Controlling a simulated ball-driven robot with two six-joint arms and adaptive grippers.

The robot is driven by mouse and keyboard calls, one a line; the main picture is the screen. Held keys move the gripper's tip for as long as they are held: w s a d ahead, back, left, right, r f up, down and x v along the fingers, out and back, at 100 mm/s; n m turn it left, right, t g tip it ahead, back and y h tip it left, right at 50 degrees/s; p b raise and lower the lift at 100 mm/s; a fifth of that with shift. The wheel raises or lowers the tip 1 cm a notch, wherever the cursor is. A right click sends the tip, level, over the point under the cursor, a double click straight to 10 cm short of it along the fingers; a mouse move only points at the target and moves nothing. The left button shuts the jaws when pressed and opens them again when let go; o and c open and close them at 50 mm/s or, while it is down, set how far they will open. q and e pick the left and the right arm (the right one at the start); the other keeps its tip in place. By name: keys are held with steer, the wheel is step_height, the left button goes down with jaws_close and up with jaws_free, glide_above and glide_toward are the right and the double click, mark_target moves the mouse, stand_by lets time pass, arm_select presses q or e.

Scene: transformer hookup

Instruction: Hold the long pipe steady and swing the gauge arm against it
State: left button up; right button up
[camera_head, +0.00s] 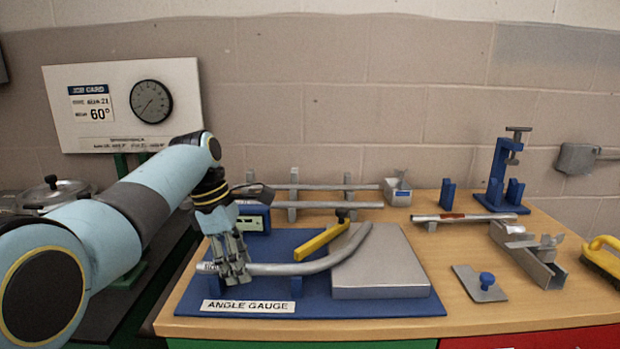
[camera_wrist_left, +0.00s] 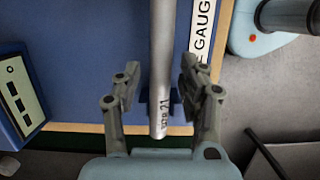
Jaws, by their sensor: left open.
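The long grey pipe (camera_head: 300,267) lies across the blue angle gauge board (camera_head: 300,310). Its left part is straight and its right end bends up and away. My left gripper (camera_head: 233,272) is open at the pipe's left end, pointing down. In the left wrist view the pipe (camera_wrist_left: 160,60) runs between the two spread fingers of the left gripper (camera_wrist_left: 160,80), with a gap on both sides. The yellow gauge arm (camera_head: 318,243) lies slanted behind the pipe, with a black knob (camera_head: 341,214) at its far end. My right gripper is not in view.
A grey slab (camera_head: 380,270) sits on the board's right side. A blue box with a display (camera_head: 252,218) stands behind the gripper; straight pipes lie on a rack (camera_head: 293,190) beyond. Clamp (camera_head: 503,175), channel (camera_head: 528,258) and yellow-handled brush (camera_head: 602,258) occupy the right.

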arm_select(q)
steer(key=shift+c, duration=0.4)
steer(key=c, duration=0.7)
steer(key=o, duration=0.9)
steer(key=shift+o, duration=0.2)
